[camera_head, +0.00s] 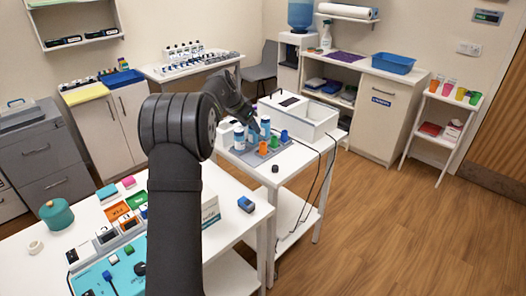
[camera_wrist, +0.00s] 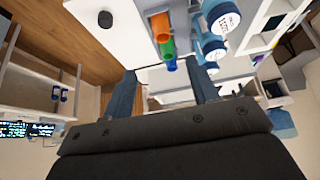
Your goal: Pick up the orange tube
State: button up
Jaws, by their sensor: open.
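The orange tube (camera_head: 263,148) stands upright on a grey rack (camera_head: 246,158) on the white side table. A green tube (camera_head: 273,142) and a blue tube (camera_head: 284,135) stand beside it in a row. In the wrist view the orange tube (camera_wrist: 160,24) shows at the top, between and beyond my fingers, with the green tube (camera_wrist: 166,48) close by. My gripper (camera_wrist: 162,68) is open with nothing between its fingers. In the head view my gripper (camera_head: 254,128) is over the rack, just behind the orange tube and near blue-and-white bottles.
Blue-and-white bottles (camera_head: 239,138) stand on the rack close to my gripper. A white box device (camera_head: 306,116) stands behind it. A small black disc (camera_head: 275,169) lies near the table's front edge. Dark cables hang at the table's right side. The nearer table holds coloured bins and a teal tray.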

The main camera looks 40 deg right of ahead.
aim_at(263, 149)
jog(key=x, duration=1.4)
jog(key=shift+w+d+f, duration=0.2)
jog(key=shift+f, duration=0.15)
jog(key=c, duration=1)
jog(key=shift+c, duration=0.2)
jog(key=shift+r, duration=0.1)
